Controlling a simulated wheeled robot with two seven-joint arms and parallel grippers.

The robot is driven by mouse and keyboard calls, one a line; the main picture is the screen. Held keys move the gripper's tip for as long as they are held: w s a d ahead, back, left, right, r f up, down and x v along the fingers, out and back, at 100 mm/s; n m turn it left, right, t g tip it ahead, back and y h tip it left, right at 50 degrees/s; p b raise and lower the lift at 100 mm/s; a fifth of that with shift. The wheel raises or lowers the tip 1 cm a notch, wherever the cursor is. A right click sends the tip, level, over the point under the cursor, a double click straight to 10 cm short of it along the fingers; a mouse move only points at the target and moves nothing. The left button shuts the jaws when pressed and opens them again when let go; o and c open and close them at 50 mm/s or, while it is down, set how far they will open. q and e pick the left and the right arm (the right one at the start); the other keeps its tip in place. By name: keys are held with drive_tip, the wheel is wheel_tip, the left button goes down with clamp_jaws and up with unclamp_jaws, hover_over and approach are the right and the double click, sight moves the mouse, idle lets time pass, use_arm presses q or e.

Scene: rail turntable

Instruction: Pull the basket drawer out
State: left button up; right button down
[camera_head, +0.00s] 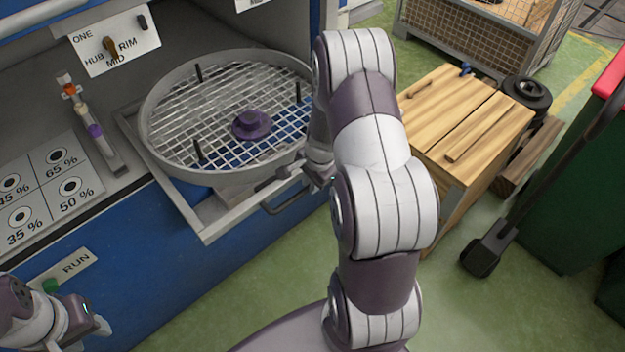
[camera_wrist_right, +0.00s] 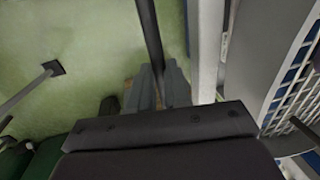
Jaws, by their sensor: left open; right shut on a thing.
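The basket drawer (camera_head: 207,232) is a grey tray that stands partly out of the blue cabinet. A round wire basket (camera_head: 178,127) with a purple hub in its middle sits on it. The dark bar handle (camera_head: 283,207) is on the drawer's front edge. My right gripper (camera_head: 285,181) is at this handle, partly hidden by my own arm. In the right wrist view its fingers (camera_wrist_right: 158,88) are shut around the dark handle bar (camera_wrist_right: 149,30). My left gripper (camera_head: 98,328) is open and empty at the lower left, near the cabinet front.
A green button (camera_head: 50,286) by a RUN label is on the cabinet front. A percentage plate (camera_head: 45,190) lies left of the basket. A wooden crate (camera_head: 460,120) and a green bin (camera_head: 580,190) stand at the right. Green floor is free before the drawer.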

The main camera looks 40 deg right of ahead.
use_arm(q)
drive_tip(key=shift+s, duration=0.3)
use_arm(e)
drive_tip(key=shift+s+r, duration=0.1)
drive_tip(key=shift+s, duration=0.1)
drive_tip(key=c, duration=1.1)
unclamp_jaws()
use_arm(q)
drive_tip(key=shift+r+p, duration=0.85)
drive_tip(key=shift+r, duration=0.05)
use_arm(e)
wheel_tip(320, 180, up, 12)
drive_tip(key=s, duration=0.2)
drive_tip(key=shift+s+r, duration=0.2)
drive_tip(key=shift+s, duration=0.1)
drive_tip(key=shift+d, duration=0.1)
